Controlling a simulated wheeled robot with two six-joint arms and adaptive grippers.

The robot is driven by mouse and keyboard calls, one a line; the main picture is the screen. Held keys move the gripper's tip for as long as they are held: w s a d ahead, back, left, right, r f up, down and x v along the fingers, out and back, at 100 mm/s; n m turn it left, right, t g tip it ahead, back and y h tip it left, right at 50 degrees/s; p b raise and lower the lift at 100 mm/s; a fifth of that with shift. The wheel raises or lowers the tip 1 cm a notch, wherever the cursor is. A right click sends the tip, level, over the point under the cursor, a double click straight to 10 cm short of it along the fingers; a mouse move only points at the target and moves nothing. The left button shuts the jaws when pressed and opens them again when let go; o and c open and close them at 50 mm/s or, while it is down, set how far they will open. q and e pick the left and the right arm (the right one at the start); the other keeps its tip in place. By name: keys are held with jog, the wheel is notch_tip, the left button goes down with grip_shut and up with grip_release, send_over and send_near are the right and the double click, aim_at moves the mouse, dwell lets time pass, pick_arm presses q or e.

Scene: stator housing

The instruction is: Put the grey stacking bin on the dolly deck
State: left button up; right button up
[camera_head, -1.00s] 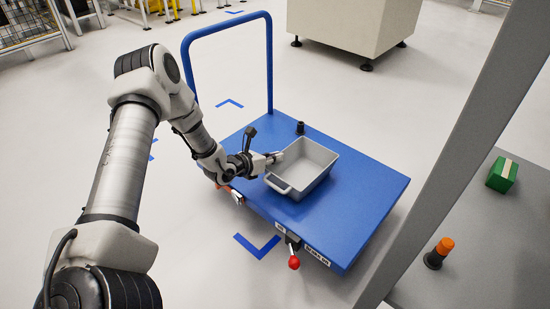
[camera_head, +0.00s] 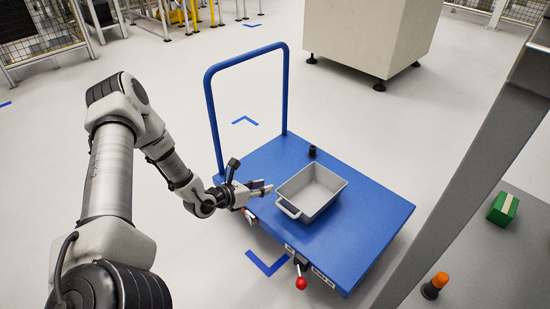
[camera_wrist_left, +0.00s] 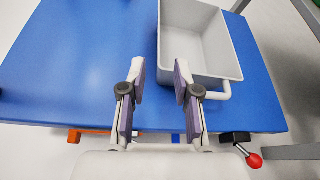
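The grey stacking bin (camera_head: 318,190) sits upright and empty on the blue dolly deck (camera_head: 374,222). In the left wrist view the bin (camera_wrist_left: 200,43) is at the upper right, on the deck (camera_wrist_left: 80,55). My left gripper (camera_head: 268,188) is just left of the bin, apart from it. In the left wrist view its two fingers (camera_wrist_left: 158,80) are spread with nothing between them. The bin's near handle (camera_head: 289,208) is free of the fingers. My right gripper is not in view.
The dolly has a blue push handle (camera_head: 209,105) at its left end and a red knob (camera_head: 301,283) in front. A small black cylinder (camera_head: 312,152) stands on the deck. A grey surface at right holds a green box (camera_head: 503,209) and an orange-topped part (camera_head: 436,285).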

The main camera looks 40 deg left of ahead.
pick_arm(q)
jog(key=s+d+f+m+g+h, duration=0.25)
jog(key=s+d+m+g, duration=0.2)
jog(key=d, duration=0.35)
jog(key=s+d+f+m+g+h, duration=0.2)
jog(key=s+d+m+g+h, duration=0.25)
jog(key=d, duration=0.35)
jog(key=s+f+m+g+y, duration=0.3)
jog(key=s+m+g+y, duration=0.15)
jog(key=s+m, duration=0.55)
jog(key=s+f+m+g+y, duration=0.25)
jog(key=s+m+y, duration=0.45)
jog(key=m, duration=0.4)
jog(key=d+m+t, duration=0.1)
jog(key=m, duration=0.1)
jog(key=w+d+m+t+h, duration=0.1)
jog(key=m, duration=0.1)
jog(key=d+m+h, duration=0.1)
jog(key=d+m, duration=0.1)
jog(key=shift+w+d+r+t, duration=0.1)
jog(key=shift+w+r+t, duration=0.05)
jog(key=shift+t, duration=0.25)
jog(key=shift+r, duration=0.1)
